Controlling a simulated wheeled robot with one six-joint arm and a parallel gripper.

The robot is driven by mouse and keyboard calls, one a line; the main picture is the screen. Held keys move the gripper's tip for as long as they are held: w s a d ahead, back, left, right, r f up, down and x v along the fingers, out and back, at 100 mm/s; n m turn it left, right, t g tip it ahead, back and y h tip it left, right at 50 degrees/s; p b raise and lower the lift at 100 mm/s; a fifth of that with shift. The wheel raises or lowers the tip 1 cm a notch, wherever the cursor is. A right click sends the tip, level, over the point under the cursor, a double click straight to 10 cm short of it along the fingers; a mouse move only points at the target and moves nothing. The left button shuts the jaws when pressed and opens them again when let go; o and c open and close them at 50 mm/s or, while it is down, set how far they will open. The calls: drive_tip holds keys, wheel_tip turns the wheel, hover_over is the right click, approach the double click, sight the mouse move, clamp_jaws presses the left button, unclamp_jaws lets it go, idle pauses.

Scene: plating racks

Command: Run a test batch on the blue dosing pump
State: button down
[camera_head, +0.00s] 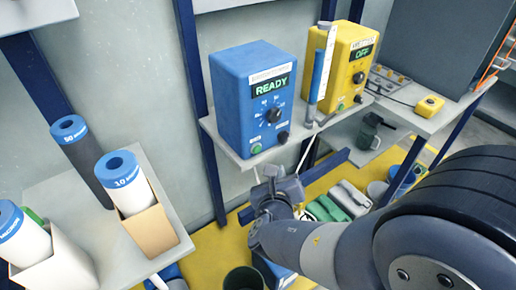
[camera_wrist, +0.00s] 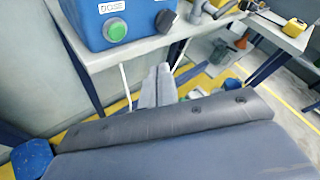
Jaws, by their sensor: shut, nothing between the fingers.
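The blue dosing pump (camera_head: 238,105) stands on a grey wall shelf, and its display (camera_head: 272,88) reads READY. Its front has a dial knob (camera_head: 274,115), a green button (camera_head: 256,148) and a small black knob (camera_head: 283,136). In the wrist view, the lower part of the pump (camera_wrist: 85,12) shows a DOSE label above the green button (camera_wrist: 117,29). My gripper (camera_head: 270,172) is shut and empty, in front of the pump and lower than the button, apart from it. Its fingers (camera_wrist: 156,75) also show in the wrist view.
A yellow unit (camera_head: 345,60) reading OFF stands to the right, with a graduated tube (camera_head: 321,75) of blue liquid beside it. A dark container (camera_head: 243,280) is below. The shelf edge (camera_head: 240,160) lies near my gripper.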

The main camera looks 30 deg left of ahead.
sight(262, 147)
drive_tip(key=shift+w+a+p, duration=0.15)
drive_tip(key=shift+w+a, duration=0.3)
drive_tip(key=shift+a, duration=0.45)
drive_tip(key=shift+w+a+p, duration=0.2)
drive_tip(key=shift+w+a, duration=0.25)
drive_tip(key=shift+a, duration=0.4)
drive_tip(key=shift+w+a+p, duration=0.15)
drive_tip(key=shift+w+a, duration=0.3)
drive_tip(key=shift+a, duration=0.45)
drive_tip(key=shift+a, duration=0.1)
drive_tip(key=shift+w+a, duration=0.2)
drive_tip(key=shift+a, duration=0.05)
drive_tip(key=shift+w+a, duration=0.25)
drive_tip(key=shift+a, duration=0.2)
idle(0.6)
idle(0.4)
drive_tip(key=shift+s+d, duration=0.45)
drive_tip(key=shift+d, duration=0.4)
drive_tip(key=shift+s+d+b, duration=0.3)
drive_tip(key=shift+s+d, duration=0.1)
drive_tip(key=shift+d, duration=0.35)
drive_tip(key=shift+s+d+b, duration=0.35)
drive_tip(key=shift+d, duration=0.35)
drive_tip(key=shift+s+d+b, duration=0.3)
drive_tip(key=shift+s+d, duration=0.1)
drive_tip(key=shift+d, duration=0.35)
drive_tip(key=shift+a, duration=0.1)
